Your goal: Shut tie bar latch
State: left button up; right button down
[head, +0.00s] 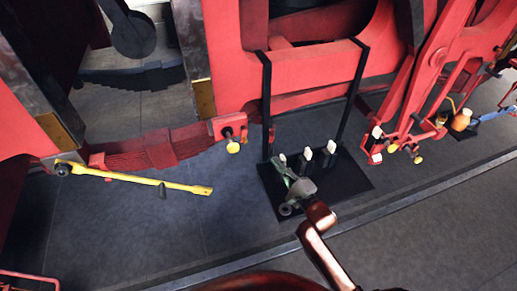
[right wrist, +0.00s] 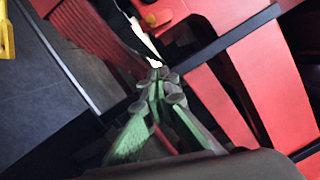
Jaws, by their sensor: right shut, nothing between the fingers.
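I cannot tell for certain which part is the tie bar latch. My right gripper (head: 285,182) is over the black base plate (head: 345,178), close to several white-topped uprights (head: 308,153). In the right wrist view its green fingers (right wrist: 158,75) are together and empty, beside a white piece (right wrist: 145,38); contact cannot be told. My left gripper is not in view.
Two thin black posts (head: 266,100) rise from the plate to a red beam (head: 315,70). A yellow knob (head: 233,147) sticks out of the red frame. Red linkage (head: 420,90) and an orange jar (head: 461,120) stand right. Grey floor (head: 430,230) in front is clear.

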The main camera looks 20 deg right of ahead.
aim_at(245, 138)
jog(key=w+a+r+p, duration=0.2)
jog(key=w+a, duration=0.4)
jog(key=w, duration=0.3)
jog(key=shift+w+a, duration=0.2)
jog(key=shift+w, duration=0.05)
jog(key=shift+a, duration=0.1)
